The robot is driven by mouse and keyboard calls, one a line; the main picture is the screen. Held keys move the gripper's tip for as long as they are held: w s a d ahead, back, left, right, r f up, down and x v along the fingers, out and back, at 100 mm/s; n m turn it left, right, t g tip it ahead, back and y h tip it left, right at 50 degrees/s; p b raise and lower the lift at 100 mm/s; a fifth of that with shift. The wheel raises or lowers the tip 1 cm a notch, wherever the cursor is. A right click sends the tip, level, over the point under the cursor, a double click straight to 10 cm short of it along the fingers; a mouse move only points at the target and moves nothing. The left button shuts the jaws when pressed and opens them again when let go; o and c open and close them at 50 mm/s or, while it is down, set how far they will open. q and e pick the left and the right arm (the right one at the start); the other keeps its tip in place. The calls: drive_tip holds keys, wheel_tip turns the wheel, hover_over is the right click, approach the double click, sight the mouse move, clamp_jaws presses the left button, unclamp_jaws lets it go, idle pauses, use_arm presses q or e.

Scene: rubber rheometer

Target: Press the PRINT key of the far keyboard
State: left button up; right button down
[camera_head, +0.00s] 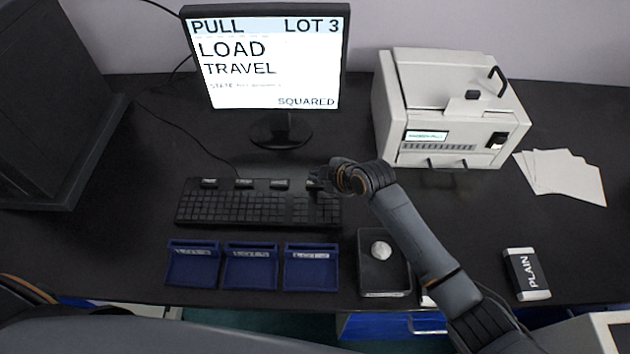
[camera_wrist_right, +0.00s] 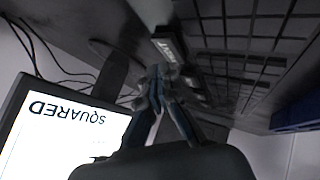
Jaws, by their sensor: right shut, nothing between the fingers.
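The black keyboard (camera_head: 232,207) lies in front of the monitor, with several raised, labelled keys along its far edge. My right gripper (camera_head: 322,180) is shut and empty, pointing down at the rightmost raised key at the keyboard's far right corner. In the wrist view a raised black key (camera_wrist_right: 171,44) carries a pale label that looks like PRINT. The fingertips (camera_wrist_right: 156,76) show close beside this key; whether they touch it I cannot tell. In the head view the gripper partly hides the key. My left gripper is not in view.
The monitor (camera_head: 265,60) stands behind the keyboard. A white instrument (camera_head: 447,115) stands at the back right, with white sheets (camera_head: 567,177) beside it. Blue trays (camera_head: 250,267), a black tray (camera_head: 385,278) with a pale lump and a PLAIN block (camera_head: 526,273) lie along the front.

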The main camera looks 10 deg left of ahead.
sight(317, 185)
drive_tip(key=shift+r+p, duration=2.35)
drive_tip(key=shift+r, duration=0.2)
